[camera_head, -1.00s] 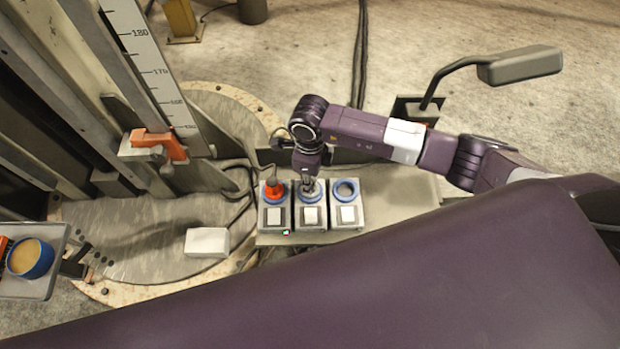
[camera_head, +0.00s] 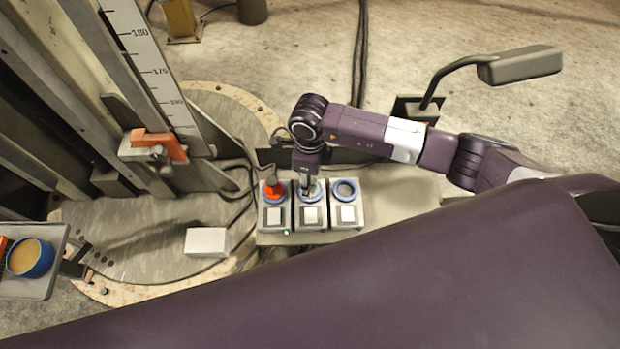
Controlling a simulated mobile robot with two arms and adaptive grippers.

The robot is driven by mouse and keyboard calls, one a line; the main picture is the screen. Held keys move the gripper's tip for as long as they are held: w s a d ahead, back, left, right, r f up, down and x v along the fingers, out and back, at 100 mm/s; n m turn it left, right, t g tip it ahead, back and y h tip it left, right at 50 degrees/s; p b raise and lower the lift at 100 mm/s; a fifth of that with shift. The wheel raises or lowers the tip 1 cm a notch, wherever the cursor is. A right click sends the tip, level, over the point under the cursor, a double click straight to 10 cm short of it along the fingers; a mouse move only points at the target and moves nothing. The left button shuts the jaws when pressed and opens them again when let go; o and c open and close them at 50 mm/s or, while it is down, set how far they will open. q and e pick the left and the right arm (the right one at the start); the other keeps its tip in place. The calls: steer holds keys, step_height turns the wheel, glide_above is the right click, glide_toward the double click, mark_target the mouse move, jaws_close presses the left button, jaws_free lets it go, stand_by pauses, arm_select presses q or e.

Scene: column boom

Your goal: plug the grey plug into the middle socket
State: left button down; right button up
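Three grey socket boxes with blue rings stand in a row on a bench. The left one holds a red plug (camera_head: 274,187). The middle socket (camera_head: 318,190) is partly covered by my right gripper (camera_head: 306,190), which points down over its ring. The right socket (camera_head: 345,189) is empty. The grey plug cannot be told apart from the grey fingertips at the middle socket. The fingers are too small and overlapped to show whether they are open or shut, or whether the tip is inside the ring. My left gripper is not in view.
Each box has a white square on its front, and a small green light glows by the left box. A white block (camera_head: 206,242) lies left of the bench (camera_head: 400,195). An orange clamp (camera_head: 158,146) sits on the column. A tray with a blue-rimmed pot (camera_head: 30,258) is at lower left.

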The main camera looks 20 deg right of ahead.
step_height(320, 180, up, 12)
steer(key=shift+f, duration=0.15)
steer(key=shift+a, duration=0.1)
stand_by(0.6)
